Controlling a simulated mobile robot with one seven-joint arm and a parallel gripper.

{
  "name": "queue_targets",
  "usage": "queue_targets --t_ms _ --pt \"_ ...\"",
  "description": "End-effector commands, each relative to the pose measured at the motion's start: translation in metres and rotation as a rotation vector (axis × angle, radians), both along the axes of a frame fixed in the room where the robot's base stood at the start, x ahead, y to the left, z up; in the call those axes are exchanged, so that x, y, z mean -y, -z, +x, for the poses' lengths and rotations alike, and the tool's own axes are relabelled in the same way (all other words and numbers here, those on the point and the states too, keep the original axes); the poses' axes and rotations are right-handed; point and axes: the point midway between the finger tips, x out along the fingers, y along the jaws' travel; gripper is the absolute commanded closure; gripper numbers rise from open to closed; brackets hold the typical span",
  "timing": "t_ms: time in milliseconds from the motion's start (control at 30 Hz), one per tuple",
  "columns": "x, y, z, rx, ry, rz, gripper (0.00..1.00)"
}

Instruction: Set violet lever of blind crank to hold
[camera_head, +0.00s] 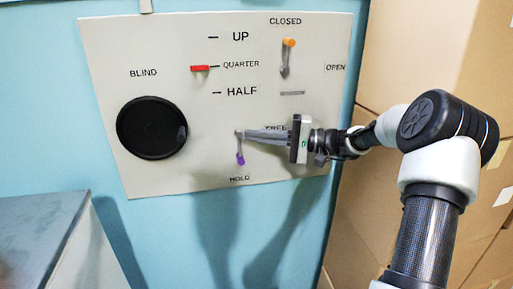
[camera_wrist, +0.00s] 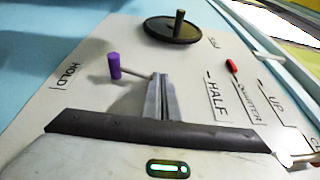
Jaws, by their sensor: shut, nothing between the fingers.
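The violet lever (camera_head: 240,158) is on the pale panel (camera_head: 150,60), its violet end pointing down toward the HOLD label (camera_head: 239,179). In the wrist view the violet knob (camera_wrist: 113,66) stands to the left of my fingertips, on the HOLD side. My gripper (camera_head: 242,134) is shut and empty, its fingertips at the upper end of the lever; I cannot tell whether they touch it. It also shows in the wrist view (camera_wrist: 160,80), where the fingers partly hide the lever's inner end. The FREE label (camera_head: 275,128) is partly hidden by my gripper.
The black blind crank disc (camera_head: 150,125) with its knob is on the panel's left. A red pointer (camera_head: 200,68) is at QUARTER. An orange-tipped lever (camera_head: 288,44) points up to CLOSED. A grey-topped cabinet (camera_head: 40,235) is lower left; cardboard boxes (camera_head: 400,50) stand at right.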

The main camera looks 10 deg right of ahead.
Motion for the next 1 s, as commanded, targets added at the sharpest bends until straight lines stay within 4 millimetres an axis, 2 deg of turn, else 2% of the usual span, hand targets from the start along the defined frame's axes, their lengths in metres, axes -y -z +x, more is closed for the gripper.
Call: queue_targets --t_ms 33,200,667,767,867,900,1000 --pt "0.0 -0.011 0.0 0.001 0.0 -0.001 1.0" --pt "0.0 -0.028 0.0 0.0 0.001 0.0 1.0" --pt "-0.005 -0.032 -0.001 -0.005 -0.009 -0.011 1.0" --pt "-0.026 -0.028 -0.01 -0.036 -0.046 -0.075 1.0" --pt "-0.064 -0.018 -0.032 -0.097 -0.112 -0.217 1.0" --pt "-0.083 -0.011 -0.047 -0.129 -0.146 -0.305 1.0" --pt "-0.117 0.005 -0.091 -0.197 -0.207 -0.553 1.0"
